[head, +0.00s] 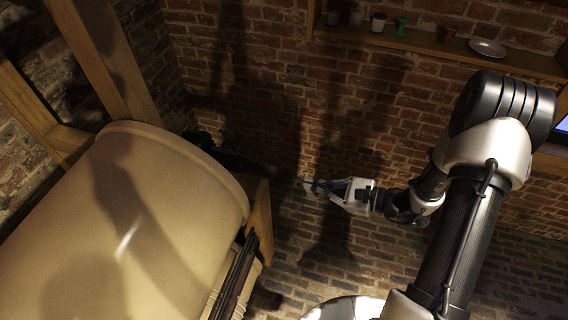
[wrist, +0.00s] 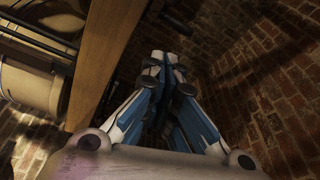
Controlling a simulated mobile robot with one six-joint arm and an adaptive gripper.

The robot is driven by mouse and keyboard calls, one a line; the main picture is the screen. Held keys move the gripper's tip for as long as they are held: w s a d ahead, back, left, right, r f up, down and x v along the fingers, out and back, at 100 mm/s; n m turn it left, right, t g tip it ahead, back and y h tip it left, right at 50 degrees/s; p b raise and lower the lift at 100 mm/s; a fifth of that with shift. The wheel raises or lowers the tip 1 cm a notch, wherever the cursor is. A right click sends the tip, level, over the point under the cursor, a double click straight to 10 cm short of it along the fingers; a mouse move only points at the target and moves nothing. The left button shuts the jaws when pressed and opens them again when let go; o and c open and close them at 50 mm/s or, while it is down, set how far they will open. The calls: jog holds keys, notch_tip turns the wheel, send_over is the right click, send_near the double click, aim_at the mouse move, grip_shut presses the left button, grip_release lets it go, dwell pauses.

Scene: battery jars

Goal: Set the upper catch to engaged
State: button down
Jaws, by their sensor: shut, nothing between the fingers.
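My gripper (head: 308,186) hangs in the air in the head view, to the right of the large cream vessel, pointing left. In the wrist view its blue and grey fingers (wrist: 167,62) come together at the tips with nothing between them. I cannot make out the upper catch in either view. Dark parts (head: 222,148) behind the vessel's right edge are too dim to identify.
The large cream vessel (head: 130,210) fills the left, beside wooden beams (head: 105,55). A wooden post (wrist: 93,62) stands left of the fingers in the wrist view. A shelf (head: 440,45) with small items and a plate (head: 487,47) is on the brick wall. Brick floor lies open below my gripper.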

dwell(0.3)
jog(key=w+a+r+b, duration=0.1)
jog(key=w+a+b, duration=0.1)
jog(key=a, duration=0.6)
jog(key=shift+w+a+r, duration=0.35)
jog(key=shift+w+a, duration=0.05)
jog(key=shift+w, duration=0.05)
